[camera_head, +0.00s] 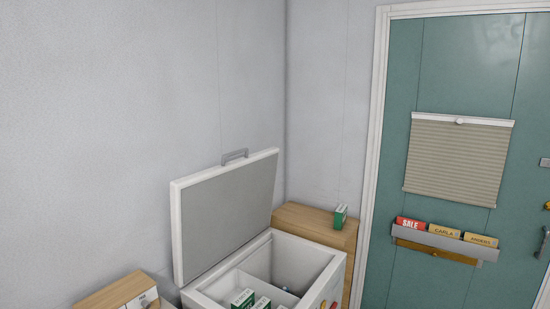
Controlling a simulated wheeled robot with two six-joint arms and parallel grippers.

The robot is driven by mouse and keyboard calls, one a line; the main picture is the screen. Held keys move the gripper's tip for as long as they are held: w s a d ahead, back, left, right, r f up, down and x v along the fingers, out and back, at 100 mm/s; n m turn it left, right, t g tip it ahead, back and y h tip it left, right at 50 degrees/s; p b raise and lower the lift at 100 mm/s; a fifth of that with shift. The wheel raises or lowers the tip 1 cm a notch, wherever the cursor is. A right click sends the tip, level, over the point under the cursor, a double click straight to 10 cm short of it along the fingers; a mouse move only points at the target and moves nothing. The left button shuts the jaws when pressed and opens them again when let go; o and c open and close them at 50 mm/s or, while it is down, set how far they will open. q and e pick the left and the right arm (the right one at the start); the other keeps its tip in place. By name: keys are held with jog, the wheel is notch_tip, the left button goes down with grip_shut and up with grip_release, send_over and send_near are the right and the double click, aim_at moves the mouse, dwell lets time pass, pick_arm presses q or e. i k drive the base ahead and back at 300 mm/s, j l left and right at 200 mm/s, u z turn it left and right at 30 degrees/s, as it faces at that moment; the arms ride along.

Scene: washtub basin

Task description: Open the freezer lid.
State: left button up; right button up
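The white chest freezer (314,257) stands at the bottom centre of the head view, in front of the corner of the room. Its lid (225,212) is raised and stands nearly upright on the left side, with its grey inner face toward the right. A grey handle (235,155) sits on the lid's upper edge. The freezer's inside is exposed, with a divider and several green-and-white boxes (243,298) at the near end. Neither of my grippers is in the picture.
A wooden cabinet (306,220) behind the freezer carries a green-and-white box (340,216). Another wooden surface (116,290) is at the lower left. A teal door (440,75) with a blind (459,160) and a card rack (440,240) is on the right.

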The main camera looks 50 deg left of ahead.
aim_at(215, 211)
jog(key=i+j+u, duration=0.1)
jog(key=u, duration=0.65)
jog(key=i+l+u, duration=0.1)
jog(key=i+u, duration=0.2)
jog(key=i, duration=0.15)
jog(key=i+l+u, duration=0.3)
jog(key=i, duration=0.15)
jog(key=i+l, duration=0.2)
jog(key=i, duration=0.25)
jog(key=i+l+u, duration=0.1)
jog(key=i+l, duration=0.15)
jog(key=i, duration=0.15)
